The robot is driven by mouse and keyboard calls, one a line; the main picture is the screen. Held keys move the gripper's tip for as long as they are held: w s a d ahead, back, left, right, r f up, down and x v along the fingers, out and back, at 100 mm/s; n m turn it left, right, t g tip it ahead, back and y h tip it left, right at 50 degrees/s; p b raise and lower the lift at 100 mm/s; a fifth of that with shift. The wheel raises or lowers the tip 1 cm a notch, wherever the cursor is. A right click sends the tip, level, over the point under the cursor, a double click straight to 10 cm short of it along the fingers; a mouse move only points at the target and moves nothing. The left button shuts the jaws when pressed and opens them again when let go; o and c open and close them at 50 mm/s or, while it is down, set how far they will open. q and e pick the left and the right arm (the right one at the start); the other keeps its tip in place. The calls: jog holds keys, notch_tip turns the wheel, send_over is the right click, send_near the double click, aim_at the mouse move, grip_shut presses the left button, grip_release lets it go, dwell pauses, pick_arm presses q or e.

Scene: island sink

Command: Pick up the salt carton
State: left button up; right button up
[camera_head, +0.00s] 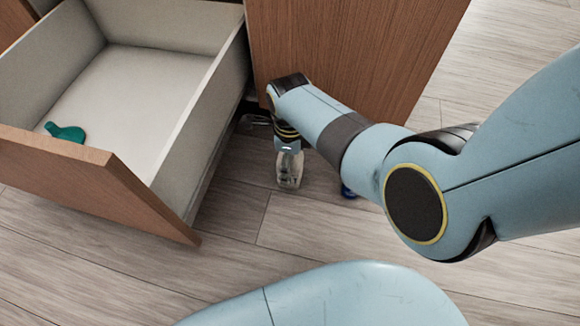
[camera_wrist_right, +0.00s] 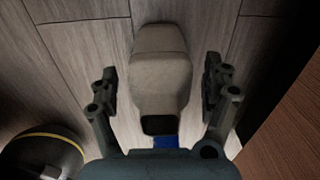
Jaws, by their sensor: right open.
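In the right wrist view, a beige-grey block-like object (camera_wrist_right: 160,85), which I take for the salt carton, lies between the fingers of my right gripper (camera_wrist_right: 160,78). The fingers are spread, with a visible gap on each side of it. A dark patch shows at its lower end. In the head view, my right gripper (camera_head: 288,168) points down near the floor beside the cabinet, and the carton cannot be clearly made out there. My left gripper is not in view.
A blue item (camera_head: 348,190) is partly hidden behind my right arm; blue also shows below the carton in the wrist view. The wooden cabinet (camera_head: 350,50) stands close by. An open drawer (camera_head: 125,95) at left holds a teal object (camera_head: 65,132). The front floor is clear.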

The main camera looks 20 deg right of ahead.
jog(key=c, duration=1.6)
jog(key=shift+r, duration=0.1)
